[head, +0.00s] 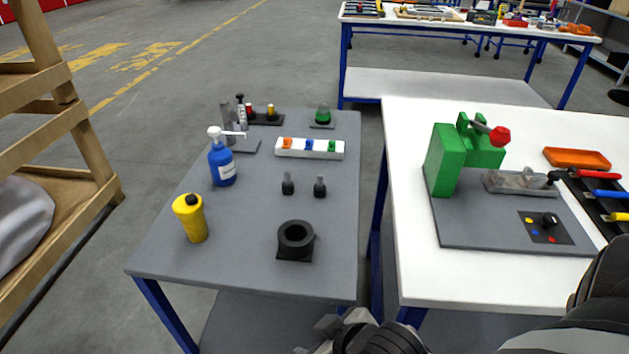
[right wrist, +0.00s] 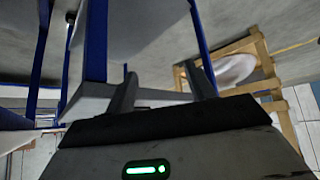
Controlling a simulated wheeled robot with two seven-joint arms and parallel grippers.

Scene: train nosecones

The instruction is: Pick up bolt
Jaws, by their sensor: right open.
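Two small dark bolt-like pieces stand upright near the middle of the grey table: a left one (head: 287,184) and a right one (head: 320,187). I cannot tell for sure which thing is the bolt. My right gripper (head: 325,335) shows at the bottom edge of the head view, in front of the tables and well apart from these pieces. In the right wrist view its two fingers (right wrist: 163,88) are spread with nothing between them, and neither dark piece can be made out there. My left gripper is not in view.
The grey table (head: 230,255) also holds a black ring block (head: 296,240), a yellow canister (head: 190,218), a blue pump bottle (head: 221,165) and a white block with coloured pieces (head: 310,154). A white table (head: 440,280) with a green press (head: 450,158) stands at right.

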